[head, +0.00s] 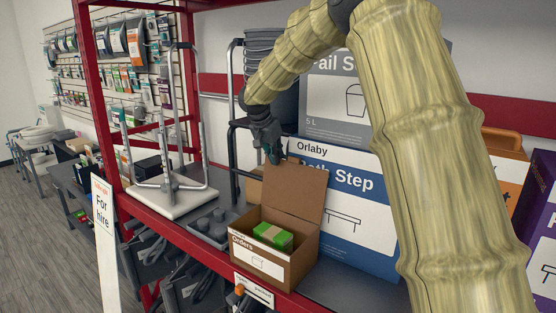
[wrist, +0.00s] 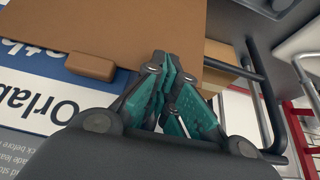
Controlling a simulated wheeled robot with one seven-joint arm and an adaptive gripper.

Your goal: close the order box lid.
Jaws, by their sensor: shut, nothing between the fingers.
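The brown cardboard order box (head: 257,262) stands on the red-edged shelf in the head view. A green packet (head: 272,236) lies inside it. Its lid (head: 296,192) stands up, open, at the back of the box. My gripper (head: 273,158) is at the lid's top left corner, shut and empty. In the wrist view the lid (wrist: 130,25) fills the upper left, with a small brown tab (wrist: 91,67) on its edge. The teal fingers (wrist: 178,90) are together near the lid's edge; I cannot tell whether they touch it.
A blue and white Orlaby step box (head: 350,235) stands close behind the lid. A grey tray (head: 212,226) and a white-based metal frame (head: 170,195) are left of the order box. Another cardboard box (head: 254,187) stands behind.

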